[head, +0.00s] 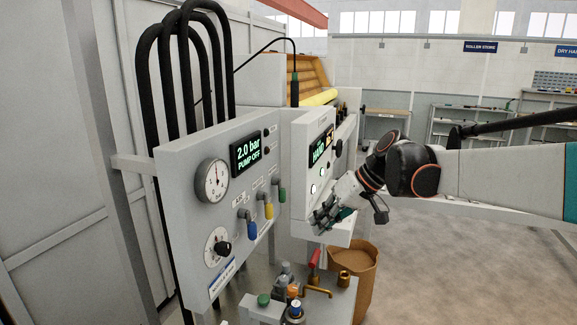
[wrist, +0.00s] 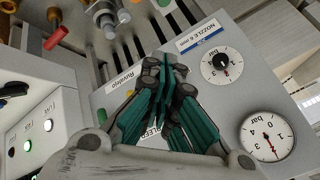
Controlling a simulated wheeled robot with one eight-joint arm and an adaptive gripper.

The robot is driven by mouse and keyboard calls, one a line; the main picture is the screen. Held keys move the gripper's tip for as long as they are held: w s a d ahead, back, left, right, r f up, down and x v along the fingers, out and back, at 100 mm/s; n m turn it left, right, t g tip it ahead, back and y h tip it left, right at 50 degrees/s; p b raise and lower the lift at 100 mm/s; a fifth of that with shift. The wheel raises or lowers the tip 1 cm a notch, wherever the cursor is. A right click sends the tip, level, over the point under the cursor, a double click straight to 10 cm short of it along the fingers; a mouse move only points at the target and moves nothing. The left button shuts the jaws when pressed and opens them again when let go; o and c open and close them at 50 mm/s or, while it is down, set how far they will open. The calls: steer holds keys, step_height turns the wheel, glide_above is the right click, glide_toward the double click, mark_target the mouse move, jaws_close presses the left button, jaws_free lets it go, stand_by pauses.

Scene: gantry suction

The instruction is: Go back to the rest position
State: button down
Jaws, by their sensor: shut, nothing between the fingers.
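My gripper (head: 325,215) is shut and empty, at the end of my arm that comes in from the right in the head view. It is in front of the lower part of the right-hand control box (head: 300,150). In the wrist view my gripper (wrist: 166,65) has its teal fingers together, in front of the grey gauge panel, and they hide part of it. I cannot tell whether it touches anything.
The panel (head: 178,170) carries a round gauge (head: 212,181), a "2.0 bar PUMP OFF" display (head: 248,151), a dial (head: 218,247) and blue, yellow and green levers. Below stand brass fittings (head: 318,290), a red-handled valve (head: 314,262) and a brown bin (head: 362,275).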

steer(key=s+d+f+m+t+h+b, duration=0.1)
steer(key=s+d+f, duration=0.3)
steer(key=s, duration=0.5)
steer(key=s+d+f+m+t+h+b, duration=0.2)
steer(key=s+d+f+h, duration=0.1)
steer(key=s, duration=0.6)
steer(key=s+d+f+m+t+h+b, duration=0.1)
steer(key=s+d+f+h+b, duration=0.1)
steer(key=s+d+f, duration=0.3)
steer(key=s+h, duration=0.1)
steer(key=s, duration=0.3)
steer(key=shift+s+f+m+t, duration=0.2)
steer(key=shift+f+m+t, duration=0.2)
